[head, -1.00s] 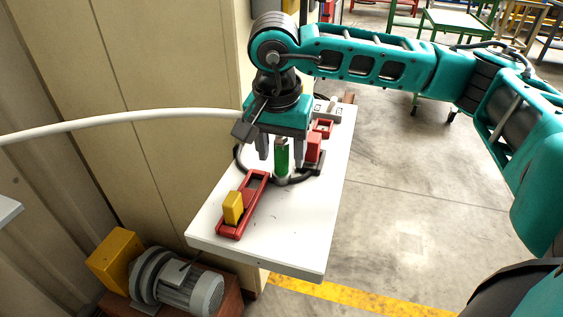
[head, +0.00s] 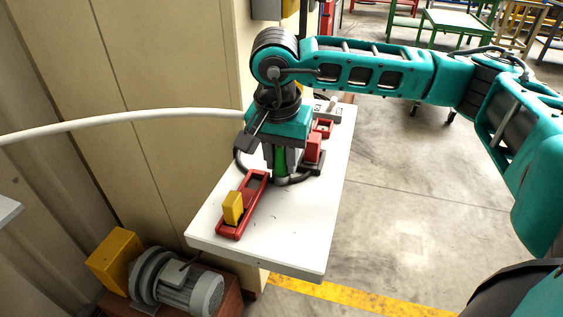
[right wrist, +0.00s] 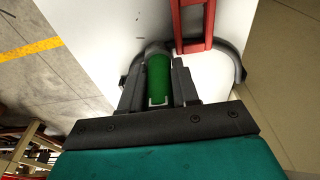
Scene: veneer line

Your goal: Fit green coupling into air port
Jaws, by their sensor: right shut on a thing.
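The green coupling (head: 280,160) stands upright near the middle of the white table, at the end of a dark curved hose (head: 297,180). My right gripper (head: 281,168) points down over it and is shut on it. In the right wrist view the green coupling (right wrist: 158,78) lies between the two dark fingers, with a grey end beyond it. I cannot make out which red part holds the air port. My left gripper is not in view.
A red frame (head: 256,192) with a yellow block (head: 232,208) lies on the white table (head: 290,240), left of the coupling. A red block (head: 313,148) stands close on the right. A pale pipe (head: 120,120) crosses at left. A motor (head: 190,290) stands below.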

